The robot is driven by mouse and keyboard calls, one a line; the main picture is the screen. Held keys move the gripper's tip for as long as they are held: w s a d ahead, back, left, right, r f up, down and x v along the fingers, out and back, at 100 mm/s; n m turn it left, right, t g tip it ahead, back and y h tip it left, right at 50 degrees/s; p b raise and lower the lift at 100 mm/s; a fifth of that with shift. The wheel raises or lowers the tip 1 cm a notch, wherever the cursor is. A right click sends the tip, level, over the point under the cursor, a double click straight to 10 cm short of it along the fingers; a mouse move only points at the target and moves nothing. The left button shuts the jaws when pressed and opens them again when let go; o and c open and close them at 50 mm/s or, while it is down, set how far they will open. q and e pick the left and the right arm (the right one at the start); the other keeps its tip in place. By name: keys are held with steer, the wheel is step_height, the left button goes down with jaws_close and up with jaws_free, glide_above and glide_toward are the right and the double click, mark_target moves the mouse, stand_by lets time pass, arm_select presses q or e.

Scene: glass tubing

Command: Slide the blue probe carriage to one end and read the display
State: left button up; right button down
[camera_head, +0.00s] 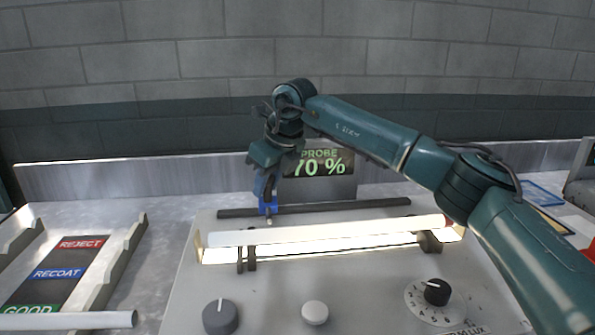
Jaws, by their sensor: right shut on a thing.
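The blue probe carriage (268,206) sits on a dark horizontal rail (345,206), left of the rail's middle. My right gripper (267,194) reaches down from above and is shut on the carriage; its fingers hide the carriage's upper part. The display (320,164) stands behind the rail and reads "PROBE" and "70 %"; the first digit is partly covered by my gripper. A white glass tube (335,232) lies level in front of the rail on dark supports, above a bright lit strip. My left gripper is not in view.
The panel has a grey knob (220,316), a white button (315,312) and a black dial (437,292). At left is a rack labelled REJECT, RECOAT and GOOD (57,272), with another white tube (70,320) in front. A blue-edged tray (541,193) lies at the right.

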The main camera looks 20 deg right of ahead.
steer(key=shift+w+a, duration=0.15)
steer(key=shift+a, duration=0.25)
steer(key=c, duration=1.1)
jaws_free()
steer(key=shift+c, duration=0.2)
steer(key=v, duration=1.3)
steer(key=shift+d, duration=0.1)
